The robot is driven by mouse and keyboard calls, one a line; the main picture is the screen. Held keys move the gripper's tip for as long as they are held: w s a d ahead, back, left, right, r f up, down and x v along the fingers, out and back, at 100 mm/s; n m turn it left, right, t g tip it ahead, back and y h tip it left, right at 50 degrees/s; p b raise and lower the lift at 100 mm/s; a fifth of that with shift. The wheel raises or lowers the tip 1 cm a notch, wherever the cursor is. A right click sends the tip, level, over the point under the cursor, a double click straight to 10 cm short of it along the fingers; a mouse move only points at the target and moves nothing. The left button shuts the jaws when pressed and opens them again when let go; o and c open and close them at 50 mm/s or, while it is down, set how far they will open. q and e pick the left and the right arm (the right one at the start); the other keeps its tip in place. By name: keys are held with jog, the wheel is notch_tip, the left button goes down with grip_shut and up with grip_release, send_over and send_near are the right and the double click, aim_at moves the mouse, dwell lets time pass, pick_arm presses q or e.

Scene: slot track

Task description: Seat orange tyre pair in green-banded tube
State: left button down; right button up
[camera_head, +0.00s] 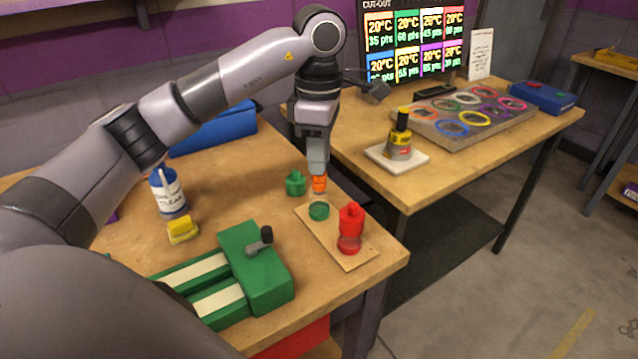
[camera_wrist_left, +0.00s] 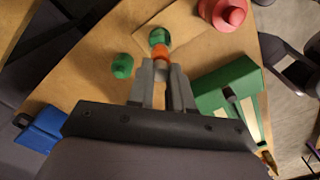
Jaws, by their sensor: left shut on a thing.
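My left gripper (camera_head: 318,170) points down and is shut on the orange tyre pair (camera_head: 319,184), a small stepped orange piece. The green-banded tube (camera_head: 319,211) stands on a thin board, just below the orange piece in the head view. In the left wrist view, the orange tyre pair (camera_wrist_left: 159,52) shows at the fingertips (camera_wrist_left: 162,68), with the green-banded tube (camera_wrist_left: 160,36) right beyond it. The two look apart in the head view, by a small gap. The tube's inside is hard to make out. My right gripper is not in view.
A red piece (camera_head: 351,217) stands in a red-banded tube on the same board (camera_head: 335,250). A green piece (camera_head: 295,184) stands close left of my gripper. A green clamp-like fixture (camera_head: 262,285), a yellow block (camera_head: 183,230) and a bottle (camera_head: 168,193) are further left.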

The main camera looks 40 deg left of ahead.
aim_at(319, 188)
pick_arm(q)
jog(key=shift+f, duration=2.55)
jog(key=shift+f, duration=0.2)
jog(key=c, duration=1)
grip_release()
jog(key=shift+c, duration=0.2)
jog(key=shift+r, duration=0.2)
